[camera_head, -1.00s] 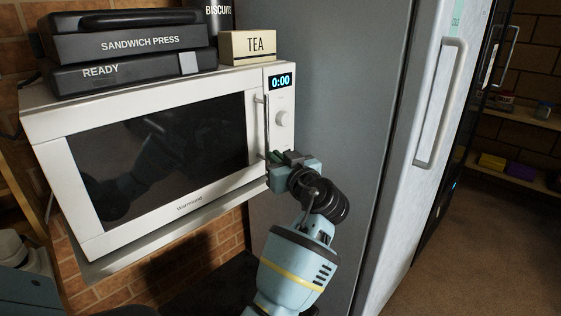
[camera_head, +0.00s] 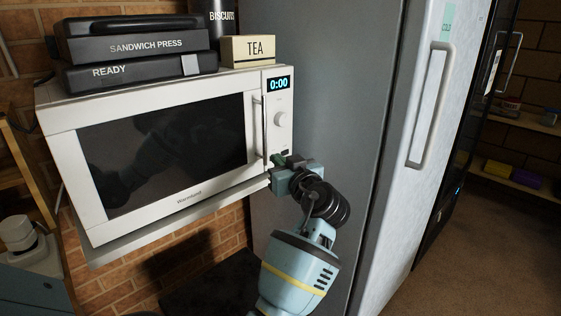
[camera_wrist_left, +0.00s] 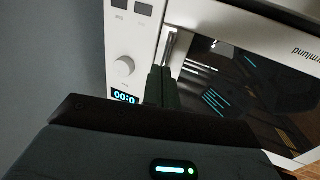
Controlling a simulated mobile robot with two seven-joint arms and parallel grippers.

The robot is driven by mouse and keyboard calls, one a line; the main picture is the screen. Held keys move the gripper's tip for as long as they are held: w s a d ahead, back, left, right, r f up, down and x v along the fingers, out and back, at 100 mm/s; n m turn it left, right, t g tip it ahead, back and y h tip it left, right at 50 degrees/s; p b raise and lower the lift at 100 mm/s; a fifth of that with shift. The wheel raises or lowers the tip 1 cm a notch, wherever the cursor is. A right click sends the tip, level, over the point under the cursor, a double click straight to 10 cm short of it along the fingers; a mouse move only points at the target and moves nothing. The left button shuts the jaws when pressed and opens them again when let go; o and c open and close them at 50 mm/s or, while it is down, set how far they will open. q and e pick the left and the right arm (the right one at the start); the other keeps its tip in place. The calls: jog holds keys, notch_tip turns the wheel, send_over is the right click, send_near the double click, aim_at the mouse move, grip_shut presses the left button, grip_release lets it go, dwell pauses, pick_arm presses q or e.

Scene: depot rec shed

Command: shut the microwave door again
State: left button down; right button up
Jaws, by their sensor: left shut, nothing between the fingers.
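The white microwave (camera_head: 160,205) sits on a shelf against the brick wall. Its dark-windowed door (camera_head: 165,150) looks flush, or nearly flush, with the control panel (camera_head: 281,130); a small gap cannot be ruled out. The upright door handle (camera_head: 258,128) is at the door's right side. My left gripper (camera_head: 277,160) is at the panel's lower end, right of the handle's bottom, shut and empty. In the left wrist view its dark green fingers (camera_wrist_left: 161,87) are together beside the handle (camera_wrist_left: 168,48); whether they touch the front cannot be told. My right gripper is out of view.
A grey fridge side (camera_head: 340,100) rises close on the right. Open floor (camera_head: 470,250) shows at far right.

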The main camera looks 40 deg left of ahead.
pick_arm(q)
jog(key=w+b+v, duration=0.1)
jog(key=v, duration=0.9)
jog(key=shift+d, duration=0.5)
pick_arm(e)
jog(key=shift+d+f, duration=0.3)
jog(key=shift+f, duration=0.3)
pick_arm(q)
jog(key=shift+f, duration=0.15)
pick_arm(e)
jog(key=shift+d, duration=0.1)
